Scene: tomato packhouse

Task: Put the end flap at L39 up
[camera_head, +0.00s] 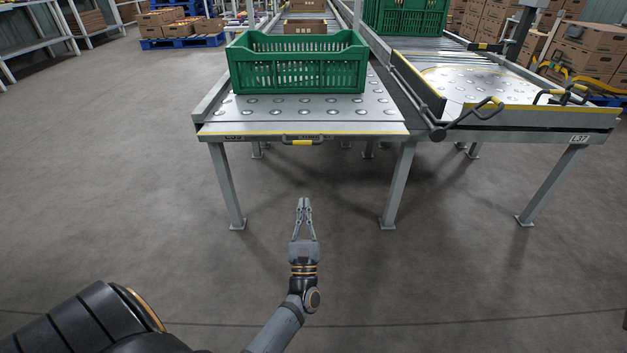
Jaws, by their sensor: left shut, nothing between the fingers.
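The end flap (300,129) is a metal plate with a yellow edge across the near end of the left conveyor table. It lies flat, about level with the table top. A handle with a yellow grip (302,142) hangs at its front middle. The label under the flap's left part is partly covered, so I cannot read it fully. My left gripper (304,203) is shut and empty, pointing toward the table. It shows below the handle in the picture, apart from it. My right gripper is not in view.
A green crate (297,80) stands on the left table (215,102), behind the flap. The right table, marked L37 (579,139), has handles and a raised plate (418,85) on its left side. Table legs (227,187) stand below. The floor in front is clear.

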